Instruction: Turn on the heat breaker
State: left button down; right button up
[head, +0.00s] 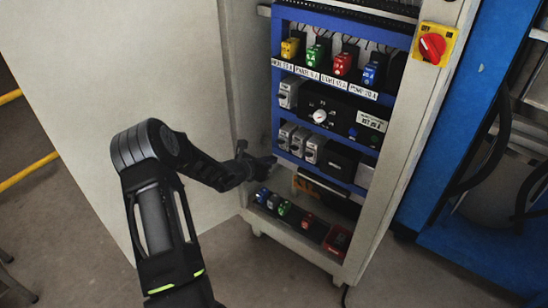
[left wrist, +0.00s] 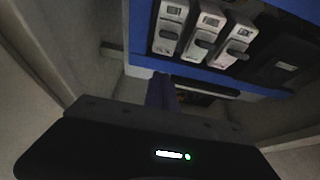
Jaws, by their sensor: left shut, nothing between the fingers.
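An open cabinet (head: 398,150) holds a blue panel with a top row of coloured blocks. The yellow block (head: 290,48) sits at the left end above a small label (head: 282,64) that seems to read HEAT. Three grey breakers with dark levers (head: 298,141) sit in a lower row; they show larger in the left wrist view (left wrist: 204,35). Another grey breaker (head: 289,93) sits above them. I cannot tell which positions the levers are in. My left gripper (head: 268,163) is shut and empty, just below and left of the lower row. My right gripper is out of view.
A red rotary switch on a yellow plate (head: 432,45) is on the cabinet's right frame. A large pale door (head: 120,70) stands open at left. Small coloured parts (head: 283,208) lie in the cabinet's bottom. A blue structure (head: 480,110) stands at right.

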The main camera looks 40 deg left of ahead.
pick_arm(q)
jog(key=s+r+p, duration=0.1)
jog(key=s+r, duration=0.5)
jog(key=r, duration=0.1)
jog(key=shift+s, duration=0.25)
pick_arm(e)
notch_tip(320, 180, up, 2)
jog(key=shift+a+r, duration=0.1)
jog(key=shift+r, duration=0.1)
pick_arm(q)
jog(key=s+d+f+m+g+h, duration=0.2)
jog(key=s+d+f+m+g, duration=0.7)
jog(key=s+d+f+m, duration=0.8)
jog(key=s+d+f+m+g, duration=0.25)
jog(key=d+f+m, duration=0.25)
jog(key=d+m, duration=0.5)
jog(key=s+d+m+h, duration=0.1)
jog(key=s+d+m, duration=0.3)
jog(key=d, duration=0.4)
jog(key=s+d+m+h, duration=0.1)
jog(key=s+d+m, duration=0.3)
jog(key=d, duration=0.4)
notch_tip(320, 180, up, 17)
jog(key=p, duration=1.7)
jog(key=shift+w+a+r+n+p, duration=0.15)
jog(key=shift+w+a+n+p, duration=0.05)
jog(key=shift+w+n+p, duration=0.15)
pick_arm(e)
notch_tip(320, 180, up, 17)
